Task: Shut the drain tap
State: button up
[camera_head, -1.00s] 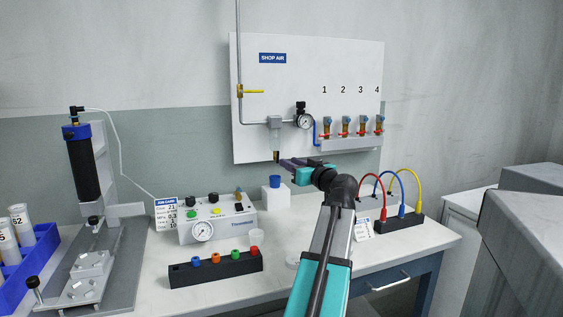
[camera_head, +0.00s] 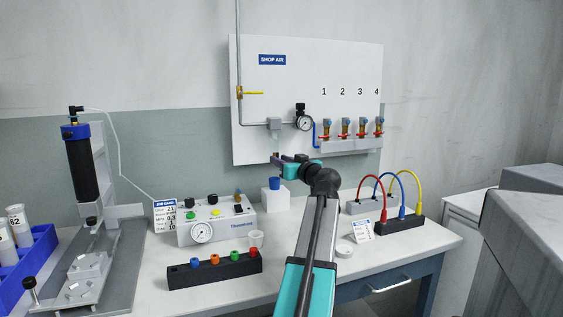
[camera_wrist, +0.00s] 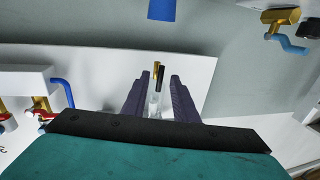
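The drain tap (camera_wrist: 160,82) shows in the wrist view as a thin brass piece beside a black piece, under a pale clear part (camera_wrist: 155,105). In the head view, it hangs below the grey filter block (camera_head: 275,123) on the white panel, and my fingers mostly hide it (camera_head: 276,157). My gripper (camera_wrist: 159,85) is open, with one dark purple finger on each side of the tap. Gaps show between the fingers and the tap in the wrist view. In the head view, my gripper (camera_head: 283,160) is at the tap's height. The tap's lever position is hard to make out.
A blue cup (camera_head: 275,183) on a white block (camera_head: 275,201) stands just below my gripper. The pressure gauge (camera_head: 305,123) and several numbered valves (camera_head: 344,127) are to the right on the panel (camera_head: 300,75).

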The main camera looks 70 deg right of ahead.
grip_shut()
jog(key=shift+d, duration=0.1)
jog(key=shift+f+m, duration=0.1)
jog(key=shift+m, duration=0.2)
jog(key=m+h+p, duration=0.1)
jog(key=m, duration=0.5)
jog(key=m+h+p, duration=0.1)
jog(key=m, duration=0.5)
jog(key=m+h+p, duration=0.1)
jog(key=m, duration=0.6)
jog(key=shift+w+a+f+g+h, duration=0.2)
jog(key=shift+a+f+g+h, duration=0.1)
jog(key=shift+g+h, duration=0.1)
grip_release()
